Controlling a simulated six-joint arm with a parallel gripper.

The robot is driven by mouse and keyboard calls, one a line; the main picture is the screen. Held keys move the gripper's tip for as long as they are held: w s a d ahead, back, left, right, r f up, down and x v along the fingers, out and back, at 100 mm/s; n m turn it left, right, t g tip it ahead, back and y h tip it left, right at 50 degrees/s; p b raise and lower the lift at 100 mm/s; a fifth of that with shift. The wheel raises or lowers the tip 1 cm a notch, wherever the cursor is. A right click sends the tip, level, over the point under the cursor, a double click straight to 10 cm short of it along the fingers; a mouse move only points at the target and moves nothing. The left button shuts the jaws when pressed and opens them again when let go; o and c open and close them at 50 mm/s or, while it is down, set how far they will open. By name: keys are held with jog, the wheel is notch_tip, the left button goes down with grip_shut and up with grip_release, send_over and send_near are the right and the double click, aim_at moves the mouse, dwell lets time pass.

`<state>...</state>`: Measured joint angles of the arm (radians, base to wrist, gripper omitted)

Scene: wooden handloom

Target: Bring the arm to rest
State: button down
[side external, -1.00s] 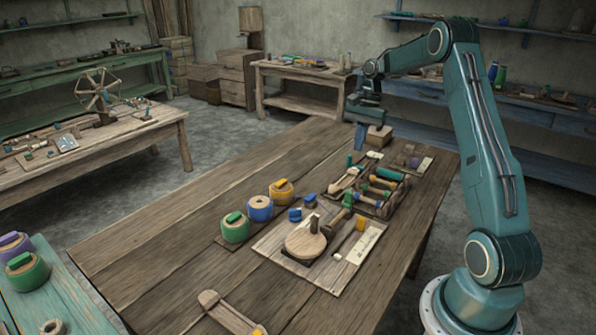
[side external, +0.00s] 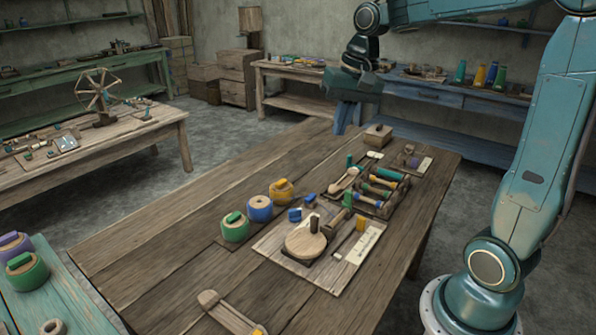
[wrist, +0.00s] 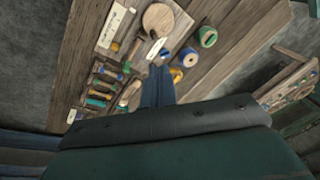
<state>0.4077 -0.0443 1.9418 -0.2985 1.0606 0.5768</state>
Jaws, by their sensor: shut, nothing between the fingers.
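My gripper (side external: 347,118) is at the upper middle of the side external view, pointing down above the far end of the wooden worktable (side external: 150,235). Its blue fingers are together and hold nothing. In the wrist view the gripper (wrist: 158,72) shows as two closed blue fingers, with the table's tools beyond them. It appears clear of everything on the table. A small wooden block (side external: 377,134) sits on the table to the right of the fingers in the side external view.
Green, blue and yellow spools (side external: 260,209) stand mid-table. A round wooden disc (side external: 305,242) lies on a board, and a rack of colored bobbins (side external: 380,190) is behind it. Bare planks fill the table's left side. A blue bench (side external: 450,105) stands along the back wall.

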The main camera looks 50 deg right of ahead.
jog(key=s+a+n+t, duration=0.1)
jog(key=s+a+n, duration=0.3)
jog(key=s, duration=0.4)
jog(key=s+a+f+n+t, duration=0.1)
jog(key=s+a+n, duration=0.3)
jog(key=s, duration=0.4)
jog(key=shift+a+f+t+h, duration=0.3)
jog(key=shift+a+t+h, duration=0.1)
jog(key=shift+a+t, duration=0.35)
